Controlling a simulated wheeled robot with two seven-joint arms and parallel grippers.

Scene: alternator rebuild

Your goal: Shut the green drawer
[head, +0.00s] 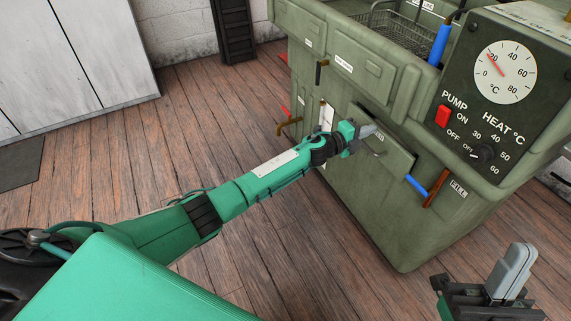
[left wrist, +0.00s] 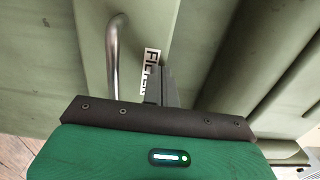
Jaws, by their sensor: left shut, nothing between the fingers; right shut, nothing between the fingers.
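The green drawer (head: 398,155) is in the front of the green machine in the head view. Its front panel seems to stand out a little from the body; how far is hard to tell. My left gripper (head: 370,130) is shut and empty at this panel. In the left wrist view its fingers (left wrist: 167,88) point at the panel, beside the curved metal handle (left wrist: 115,60) and close to a white label (left wrist: 150,68). I cannot tell whether they touch the panel. My right gripper (head: 512,270) is shut and empty at the lower right, apart from the machine.
The green machine (head: 400,225) carries a control panel with a dial (head: 505,72), a red switch (head: 443,115) and a knob (head: 484,152). A blue-handled lever (head: 416,186) sticks out right of the drawer. Other levers (head: 288,127) stick out at the left. The wooden floor (head: 160,140) is clear.

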